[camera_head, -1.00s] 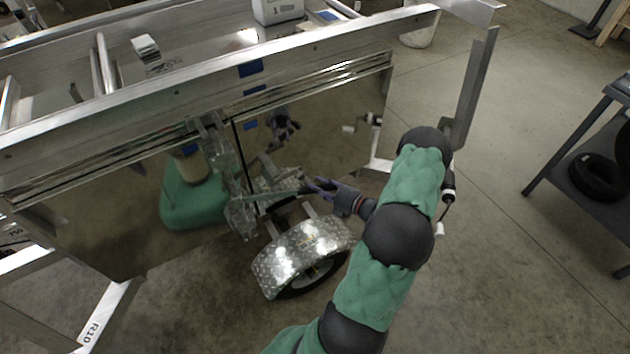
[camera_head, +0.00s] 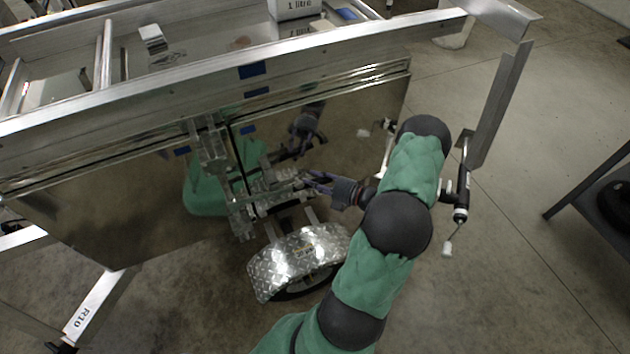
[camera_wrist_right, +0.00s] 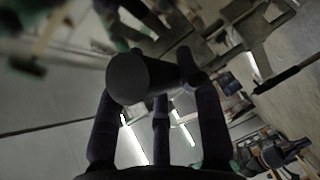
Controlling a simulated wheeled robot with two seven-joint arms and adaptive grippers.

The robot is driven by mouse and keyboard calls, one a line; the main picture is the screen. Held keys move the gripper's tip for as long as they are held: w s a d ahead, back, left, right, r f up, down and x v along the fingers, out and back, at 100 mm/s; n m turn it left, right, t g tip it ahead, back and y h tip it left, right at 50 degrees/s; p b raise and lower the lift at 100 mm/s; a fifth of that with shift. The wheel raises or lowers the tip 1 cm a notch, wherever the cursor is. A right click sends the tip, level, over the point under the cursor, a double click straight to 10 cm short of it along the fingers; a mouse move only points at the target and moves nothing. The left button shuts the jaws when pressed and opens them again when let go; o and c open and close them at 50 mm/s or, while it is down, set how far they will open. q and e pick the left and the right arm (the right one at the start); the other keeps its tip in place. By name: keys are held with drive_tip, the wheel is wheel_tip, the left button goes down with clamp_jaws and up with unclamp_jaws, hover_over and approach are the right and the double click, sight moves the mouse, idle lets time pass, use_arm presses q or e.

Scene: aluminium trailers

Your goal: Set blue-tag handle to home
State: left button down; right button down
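A metal latch assembly with a handle bar (camera_head: 285,186) sits on the mirror-like side panel of the trailer, below several blue tags (camera_head: 257,91). Which tag belongs to this handle is unclear. My right gripper (camera_head: 312,180) reaches in from the right, with its fingers at the bar's outer end. In the right wrist view, a dark cylinder (camera_wrist_right: 140,78) lies between and across the dark fingers of my right gripper (camera_wrist_right: 155,90). It looks like the handle's grip. Whether the fingers are closed firmly on it cannot be made out. My left gripper is out of view.
The trailer's top rail (camera_head: 330,47) runs above the panel (camera_head: 110,215). A diamond-plate mudguard (camera_head: 298,256) with a wheel sits just below my right gripper. An upright metal post (camera_head: 497,105) stands right of my arm. A dark shelf (camera_head: 590,185) is farther right; floor between is clear.

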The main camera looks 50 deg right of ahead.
drive_tip(key=c, duration=0.8)
unclamp_jaws()
drive_tip(key=shift+f, duration=0.15)
drive_tip(key=shift+s, duration=0.1)
drive_tip(key=v, duration=1.1)
drive_tip(key=shift+s, duration=0.35)
drive_tip(key=shift+s, duration=0.1)
